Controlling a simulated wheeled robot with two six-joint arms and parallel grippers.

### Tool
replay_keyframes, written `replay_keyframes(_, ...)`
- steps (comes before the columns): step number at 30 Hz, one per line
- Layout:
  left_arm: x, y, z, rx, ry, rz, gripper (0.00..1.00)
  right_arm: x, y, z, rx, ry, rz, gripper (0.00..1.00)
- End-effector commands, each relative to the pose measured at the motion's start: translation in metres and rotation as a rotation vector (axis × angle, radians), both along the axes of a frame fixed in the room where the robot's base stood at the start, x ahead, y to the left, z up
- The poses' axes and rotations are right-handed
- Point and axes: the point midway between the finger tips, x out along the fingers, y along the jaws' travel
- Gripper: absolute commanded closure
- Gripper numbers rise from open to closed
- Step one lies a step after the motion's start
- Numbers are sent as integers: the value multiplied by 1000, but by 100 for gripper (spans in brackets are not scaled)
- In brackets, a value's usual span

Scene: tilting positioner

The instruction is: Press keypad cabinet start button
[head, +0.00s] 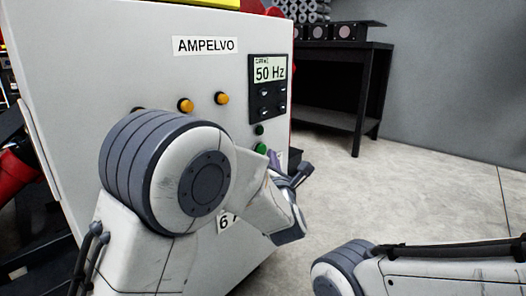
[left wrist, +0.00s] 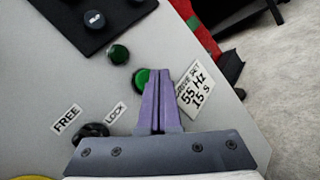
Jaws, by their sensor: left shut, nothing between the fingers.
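The keypad cabinet (head: 120,70) is a grey-white box marked AMPELVO. Its black keypad (head: 267,85) has a display reading 50 Hz; a corner of the keypad (left wrist: 85,18) shows in the left wrist view. Two green buttons sit below it, an upper one (left wrist: 118,53) and a lower one (left wrist: 141,77); neither has a readable start label. My left gripper (left wrist: 153,73) is shut and empty, its purple fingertips partly covering the lower green button. I cannot tell whether they touch it. In the head view, my arm hides the cabinet's lower front. My right gripper is out of view.
A placard (left wrist: 194,90) reads 55 Hz, 15 s. A black knob (left wrist: 92,132) sits by FREE and LOCK labels. Orange lamps (head: 186,105) are on the cabinet front. A dark bench (head: 345,85) stands behind; the floor (head: 430,185) to the right is clear.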

Motion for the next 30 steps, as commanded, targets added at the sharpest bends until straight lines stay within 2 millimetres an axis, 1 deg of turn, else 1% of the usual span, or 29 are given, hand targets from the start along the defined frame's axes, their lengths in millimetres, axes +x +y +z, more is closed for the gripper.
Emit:
replay_keyframes(23, 0, 0, 0, 0, 0, 0, 100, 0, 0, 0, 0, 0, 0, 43)
replay_keyframes(30, 4, 5, -2, -1, 0, 0, 100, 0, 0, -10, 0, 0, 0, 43)
